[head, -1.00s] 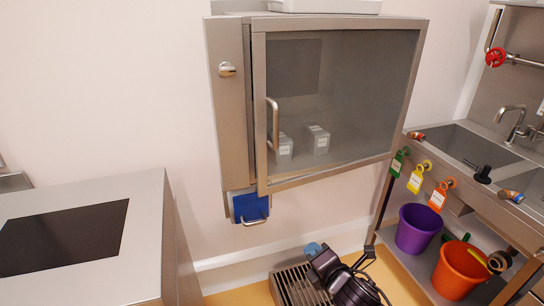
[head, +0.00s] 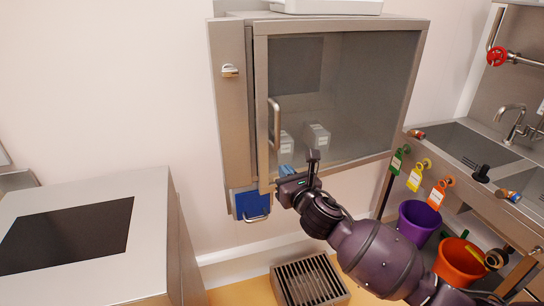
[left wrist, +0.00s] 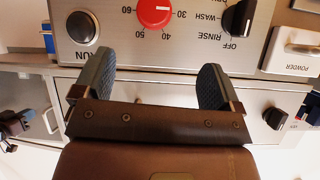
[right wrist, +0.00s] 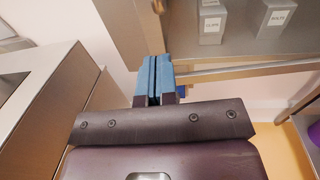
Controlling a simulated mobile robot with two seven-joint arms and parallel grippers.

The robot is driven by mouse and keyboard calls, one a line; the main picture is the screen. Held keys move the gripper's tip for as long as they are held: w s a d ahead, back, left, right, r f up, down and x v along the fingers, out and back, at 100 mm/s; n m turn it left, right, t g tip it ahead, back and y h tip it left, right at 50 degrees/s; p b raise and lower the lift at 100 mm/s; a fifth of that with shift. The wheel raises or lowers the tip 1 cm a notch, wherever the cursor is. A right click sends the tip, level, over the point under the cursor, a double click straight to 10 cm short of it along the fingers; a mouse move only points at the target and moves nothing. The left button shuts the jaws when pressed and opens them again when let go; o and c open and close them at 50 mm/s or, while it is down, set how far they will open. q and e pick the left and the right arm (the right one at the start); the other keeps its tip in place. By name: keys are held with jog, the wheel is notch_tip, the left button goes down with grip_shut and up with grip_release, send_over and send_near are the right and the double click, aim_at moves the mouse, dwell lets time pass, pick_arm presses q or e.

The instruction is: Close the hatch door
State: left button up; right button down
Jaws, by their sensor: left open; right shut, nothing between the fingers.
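The hatch door (head: 345,110) is a grey-framed glass panel on the wall cabinet, with a vertical bar handle (head: 274,122) at its left. Its left edge seems to stand slightly proud of the cabinet frame (head: 232,120), so it looks a little ajar. My right gripper (head: 286,172) is shut and empty at the door's lower left corner, below the handle; contact cannot be told. In the right wrist view its blue fingers (right wrist: 153,80) are together beside the door's bottom rail (right wrist: 245,70). My left gripper (left wrist: 152,85) is open and empty before a control panel (left wrist: 185,25), outside the head view.
Labelled boxes (head: 317,135) stand inside the cabinet. A blue piece with a handle (head: 251,205) hangs below it.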

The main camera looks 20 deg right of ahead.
aim_at(269, 152)
jog(key=w, duration=0.5)
jog(key=w+a, duration=0.1)
jog(key=w, duration=0.1)
jog(key=shift+w, duration=0.35)
jog(key=shift+w+a, duration=0.1)
jog(key=shift+w, duration=0.3)
pick_arm(q)
jog(key=shift+s+f, duration=0.2)
jog(key=shift+f, duration=0.1)
pick_arm(e)
jog(key=shift+w, duration=0.1)
pick_arm(q)
jog(key=shift+w, duration=0.1)
